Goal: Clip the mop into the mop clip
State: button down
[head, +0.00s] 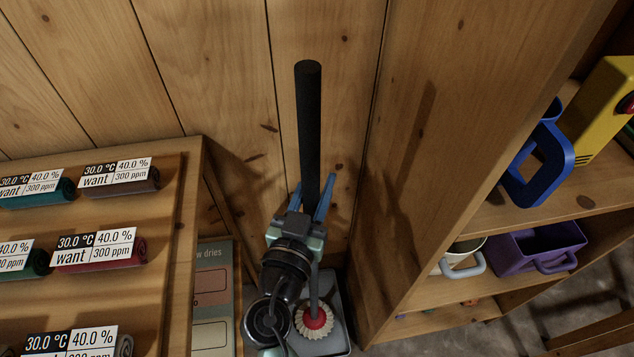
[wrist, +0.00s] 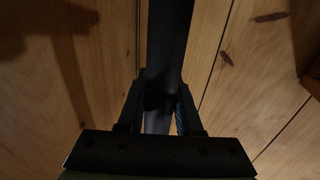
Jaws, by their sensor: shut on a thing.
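The mop's dark handle (head: 308,115) stands nearly upright in front of the plank wall, its black top end free. My gripper (head: 311,192) is shut on the handle, with a blue finger on each side. In the wrist view the handle (wrist: 170,40) runs up between the fingers of my gripper (wrist: 160,98). The mop head (head: 315,318), red in the middle with a pale fringe, is below, over a grey tray (head: 337,290). I cannot tell whether it touches the tray. I cannot make out the mop clip in either view.
A wooden rack (head: 185,220) with labelled rolls stands at the left. A shelf unit (head: 440,150) at the right holds a blue holder (head: 540,155), a purple bin (head: 535,245) and a yellow box (head: 605,110). A printed panel (head: 213,300) is low at the left.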

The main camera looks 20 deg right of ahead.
jog(key=w+d+b, duration=0.2)
jog(key=w+b, duration=0.1)
jog(key=w, duration=0.4)
dwell(2.5)
jog(key=shift+f+b, duration=0.5)
jog(key=shift+b, duration=0.5)
dwell(0.8)
jog(key=c, duration=0.5)
grip_release()
jog(key=v, duration=1.3)
